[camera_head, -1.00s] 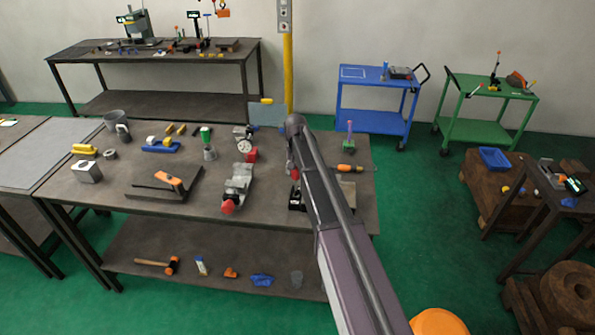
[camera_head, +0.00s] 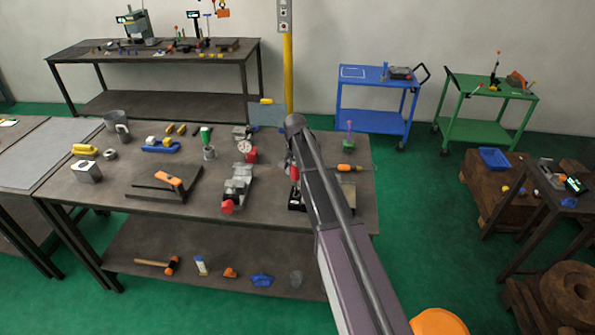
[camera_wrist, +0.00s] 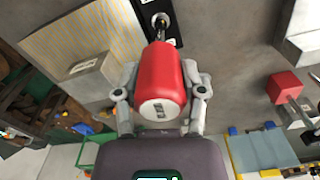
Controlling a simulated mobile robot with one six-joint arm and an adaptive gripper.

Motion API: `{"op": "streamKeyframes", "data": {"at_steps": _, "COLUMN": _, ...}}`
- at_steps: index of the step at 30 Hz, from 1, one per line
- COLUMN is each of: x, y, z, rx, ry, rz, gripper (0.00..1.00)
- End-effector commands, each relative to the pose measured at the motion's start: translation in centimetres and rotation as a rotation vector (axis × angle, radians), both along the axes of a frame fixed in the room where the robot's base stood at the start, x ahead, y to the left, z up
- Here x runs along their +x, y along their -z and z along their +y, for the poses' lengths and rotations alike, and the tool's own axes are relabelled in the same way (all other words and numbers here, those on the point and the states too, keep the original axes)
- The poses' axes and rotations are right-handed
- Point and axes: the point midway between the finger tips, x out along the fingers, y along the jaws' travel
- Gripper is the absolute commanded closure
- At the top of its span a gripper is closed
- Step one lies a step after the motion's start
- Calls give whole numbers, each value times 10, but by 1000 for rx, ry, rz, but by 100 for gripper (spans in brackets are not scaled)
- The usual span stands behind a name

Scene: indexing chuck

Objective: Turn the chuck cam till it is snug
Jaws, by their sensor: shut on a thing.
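A red cylindrical handle (camera_wrist: 160,75) with a pale labelled end fills the middle of the wrist view. My gripper (camera_wrist: 161,97) is shut on it, one finger on each side. A metal shaft runs from its far end to a round metal fitting on a black base plate (camera_wrist: 151,22). I take this for the chuck and its cam handle. In the head view, a little of the red handle (camera_head: 294,173) and the black base (camera_head: 296,202) show beside my arm, which hides the rest. How snug the cam is cannot be told.
A grey vise-like fixture with a red knob (camera_head: 228,206) stands to the left on the bench. A red block (camera_head: 251,154) and a dial gauge (camera_head: 244,147) are behind it. An orange-handled tool (camera_head: 347,167) lies right of my arm. The bench's front strip is clear.

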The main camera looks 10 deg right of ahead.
Motion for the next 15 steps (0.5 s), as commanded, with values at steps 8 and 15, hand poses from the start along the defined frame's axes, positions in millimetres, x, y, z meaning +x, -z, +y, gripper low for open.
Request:
{"op": "streamKeyframes", "data": {"at_steps": 8, "x": 0, "y": 0, "z": 0, "rx": 0, "ry": 9, "rz": 0, "gripper": 100}}
{"op": "streamKeyframes", "data": {"at_steps": 15, "x": 0, "y": 0, "z": 0, "rx": 0, "ry": 139, "rz": 0, "gripper": 100}}
